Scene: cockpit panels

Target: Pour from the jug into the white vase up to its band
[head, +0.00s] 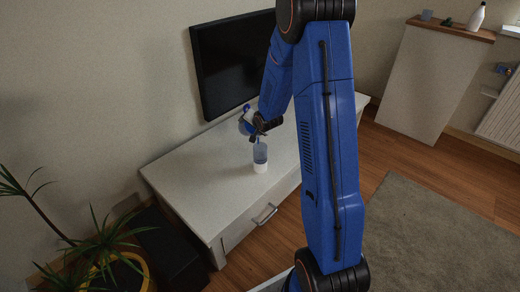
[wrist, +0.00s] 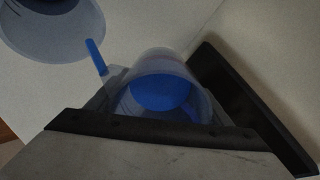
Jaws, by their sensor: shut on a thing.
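My gripper (head: 262,125) is shut on the jug (head: 245,122), which is tilted above the white cabinet top. In the wrist view the see-through jug (wrist: 160,70) sits between the dark jaws (wrist: 160,130), with blue liquid (wrist: 160,93) inside. A thin blue stream (wrist: 97,57) shows between the jug and the vase. The vase (head: 260,160) stands upright on the cabinet below the gripper, see-through bluish above and white below. I cannot make out the band or the exact level.
The white cabinet (head: 200,180) has free room left of the vase. A black television (head: 232,60) stands close behind my gripper. A potted plant (head: 110,260) is at the front left. A white bottle (head: 476,17) is on the far right shelf.

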